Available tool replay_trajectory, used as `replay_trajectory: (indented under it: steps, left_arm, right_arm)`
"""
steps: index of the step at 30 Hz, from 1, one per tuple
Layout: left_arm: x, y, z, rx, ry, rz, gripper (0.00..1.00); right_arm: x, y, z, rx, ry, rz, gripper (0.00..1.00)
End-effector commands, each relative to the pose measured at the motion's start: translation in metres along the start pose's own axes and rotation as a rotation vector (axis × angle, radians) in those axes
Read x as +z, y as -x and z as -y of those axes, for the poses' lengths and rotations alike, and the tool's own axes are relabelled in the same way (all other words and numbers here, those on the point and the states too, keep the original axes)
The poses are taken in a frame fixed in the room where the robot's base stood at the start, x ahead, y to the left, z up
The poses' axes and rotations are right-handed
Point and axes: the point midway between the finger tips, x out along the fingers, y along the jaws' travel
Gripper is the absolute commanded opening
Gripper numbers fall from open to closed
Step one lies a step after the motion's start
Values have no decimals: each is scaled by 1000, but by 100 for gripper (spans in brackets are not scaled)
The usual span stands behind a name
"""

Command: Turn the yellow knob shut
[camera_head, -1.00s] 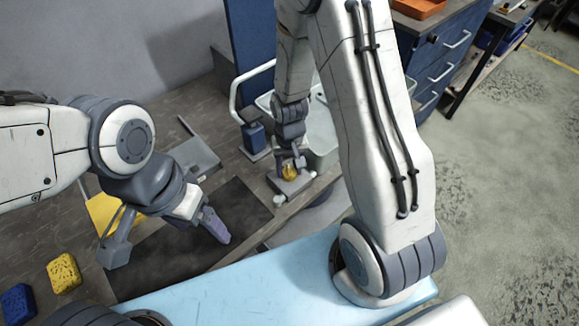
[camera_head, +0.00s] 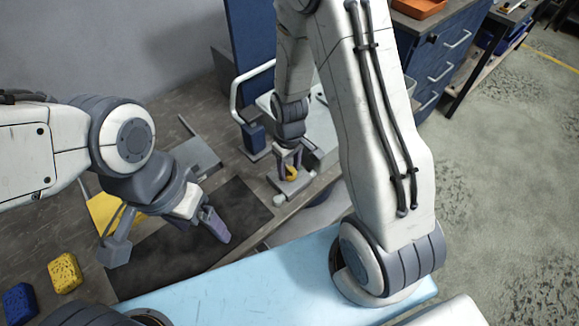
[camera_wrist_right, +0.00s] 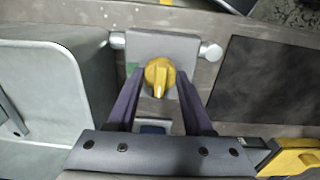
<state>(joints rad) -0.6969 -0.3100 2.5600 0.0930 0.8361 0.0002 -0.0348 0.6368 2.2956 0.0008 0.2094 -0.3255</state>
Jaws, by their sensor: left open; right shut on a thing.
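The yellow knob (camera_head: 290,174) sits on a small grey block (camera_head: 291,186) near the bench's front edge. In the right wrist view the knob (camera_wrist_right: 160,74) shows its raised grip bar pointing toward the gripper, on a grey plate (camera_wrist_right: 178,45) with a round pipe end at each side. My right gripper (camera_wrist_right: 160,92) has one finger on each side of the knob and is shut on it; the exact contact is hard to see. It also shows in the head view (camera_head: 290,166). My left gripper (camera_head: 217,224) is open and empty over the dark mat.
The dark mat (camera_head: 150,262) lies left of the knob. Yellow (camera_head: 65,272) and blue (camera_head: 19,303) sponges lie at far left.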

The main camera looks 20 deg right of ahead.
Motion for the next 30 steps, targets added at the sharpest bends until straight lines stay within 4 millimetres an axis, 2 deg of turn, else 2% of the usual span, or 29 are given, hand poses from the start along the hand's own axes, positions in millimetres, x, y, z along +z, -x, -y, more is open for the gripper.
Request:
replay_trajectory:
  steps: [11,12,13,14,24,30]
  left_arm:
    - [0,0,0,0,0,0,81]
    - [0,0,0,0,0,0,81]
    - [0,0,0,0,0,0,81]
    - [0,0,0,0,0,0,81]
    - [0,0,0,0,0,0,81]
    - [0,-2,0,0,0,0,81]
  right_arm:
    - [0,1,0,1,6,-2,0]
    - [0,1,0,1,6,-2,63]
    - [0,1,0,1,6,-2,74]
    - [0,1,0,1,6,-1,81]
    - [0,2,0,1,4,-2,81]
    - [-2,25,-1,3,4,-7,81]
